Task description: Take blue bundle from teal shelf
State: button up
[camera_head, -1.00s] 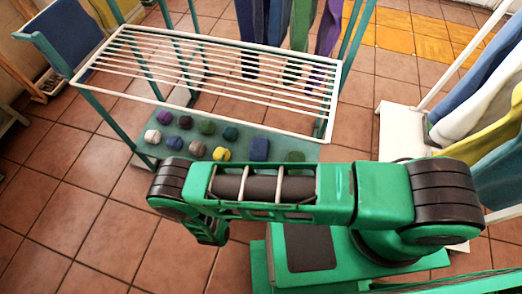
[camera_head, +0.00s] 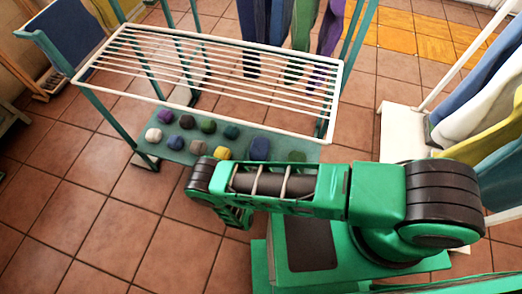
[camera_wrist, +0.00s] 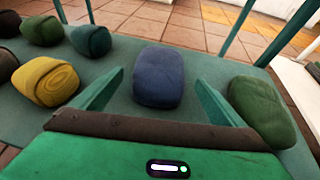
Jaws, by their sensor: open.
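The blue bundle (camera_head: 259,149) lies on the teal shelf (camera_head: 190,154), the low board under the white rack, near its front right part. In the wrist view the blue bundle (camera_wrist: 159,77) is at the centre, just beyond and between the two fingers of my gripper (camera_wrist: 160,90). The fingers are open, with a gap on each side of the bundle; they do not visibly touch it. In the head view my gripper (camera_head: 236,217) hangs at the end of my arm, in front of the shelf, and its fingertips are hard to make out.
A green bundle (camera_wrist: 262,110) lies close to the right finger, and a yellow bundle (camera_wrist: 46,81) lies left of the left finger. Several other bundles share the shelf. The white slatted rack (camera_head: 215,80) spans above it. Tiled floor (camera_head: 75,215) is clear at left.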

aim_at(259, 152)
jog(key=shift+x, duration=1.95)
jog(key=shift+f, duration=0.1)
jog(key=shift+c, duration=0.6)
jog(key=c, duration=1.1)
jog(key=shift+o, duration=0.2)
jog(key=shift+a, duration=0.1)
